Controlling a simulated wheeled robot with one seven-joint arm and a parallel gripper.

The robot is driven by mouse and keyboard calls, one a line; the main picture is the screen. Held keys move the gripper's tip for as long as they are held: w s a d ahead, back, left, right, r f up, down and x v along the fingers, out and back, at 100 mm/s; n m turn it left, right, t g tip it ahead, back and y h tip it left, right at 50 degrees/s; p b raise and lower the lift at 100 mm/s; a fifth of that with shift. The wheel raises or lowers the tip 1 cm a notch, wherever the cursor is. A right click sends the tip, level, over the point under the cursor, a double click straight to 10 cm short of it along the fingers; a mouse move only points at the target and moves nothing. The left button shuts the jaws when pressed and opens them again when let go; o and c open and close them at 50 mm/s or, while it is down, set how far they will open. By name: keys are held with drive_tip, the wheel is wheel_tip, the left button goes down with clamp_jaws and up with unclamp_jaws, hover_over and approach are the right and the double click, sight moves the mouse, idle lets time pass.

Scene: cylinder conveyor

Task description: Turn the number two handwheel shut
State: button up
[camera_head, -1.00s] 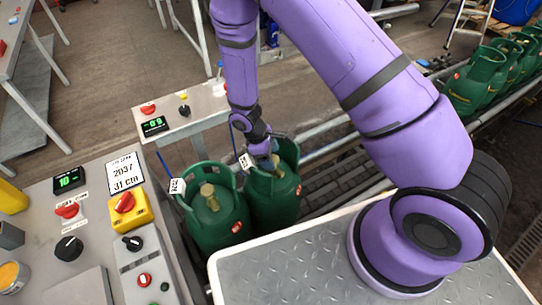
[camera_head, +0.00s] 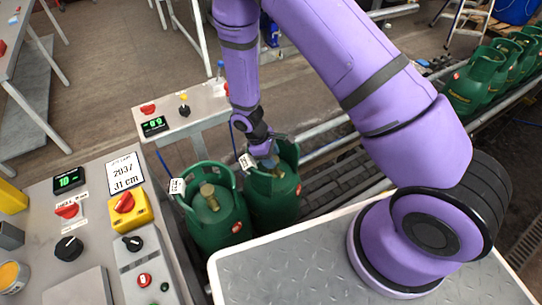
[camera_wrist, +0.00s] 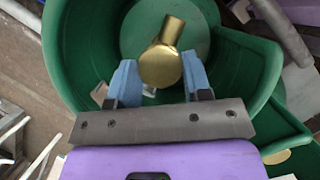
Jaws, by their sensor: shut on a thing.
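Two green gas cylinders stand side by side in the head view. The front-left cylinder (camera_head: 218,222) has a bare brass valve (camera_head: 208,190) inside its collar. My gripper (camera_head: 270,160) reaches down into the collar of the cylinder behind and to its right (camera_head: 275,203). In the wrist view, the blue fingers lie on either side of a round brass valve knob (camera_wrist: 160,68) inside the green collar (camera_wrist: 70,80), shut on it. In the head view my gripper hides that knob. White tags hang on both collars; their numbers are too small to read.
A control panel (camera_head: 95,215) with knobs and a yellow switch box (camera_head: 127,211) stands at left. A small console (camera_head: 190,108) with a display is behind. A metal plate (camera_head: 290,270) lies in front. More green cylinders (camera_head: 475,80) stand at the right.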

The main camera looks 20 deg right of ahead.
drive_tip(key=m+y, duration=0.1)
drive_tip(key=m, duration=0.1)
drive_tip(key=m+g, duration=0.1)
drive_tip(key=m, duration=0.2)
drive_tip(key=shift+w+d+m+y, duration=0.15)
drive_tip(key=shift+m+y, duration=0.15)
drive_tip(key=shift+y, duration=0.1)
drive_tip(key=m, duration=0.2)
drive_tip(key=m+g+y, duration=0.1)
drive_tip(key=m, duration=0.1)
drive_tip(key=shift+d+m+y, duration=0.1)
drive_tip(key=shift+m+y, duration=0.2)
drive_tip(key=m+y, duration=0.2)
drive_tip(key=m, duration=0.3)
drive_tip(key=shift+d, duration=0.15)
drive_tip(key=m+y, duration=0.1)
drive_tip(key=m, duration=0.1)
drive_tip(key=m+t, duration=0.1)
drive_tip(key=m, duration=0.2)
drive_tip(key=shift+d+y, duration=0.1)
drive_tip(key=shift+y, duration=0.3)
drive_tip(key=shift+m, duration=0.4)
drive_tip(key=o, duration=0.9)
drive_tip(key=shift+o, duration=0.2)
drive_tip(key=v, duration=1)
drive_tip(key=shift+r, duration=0.4)
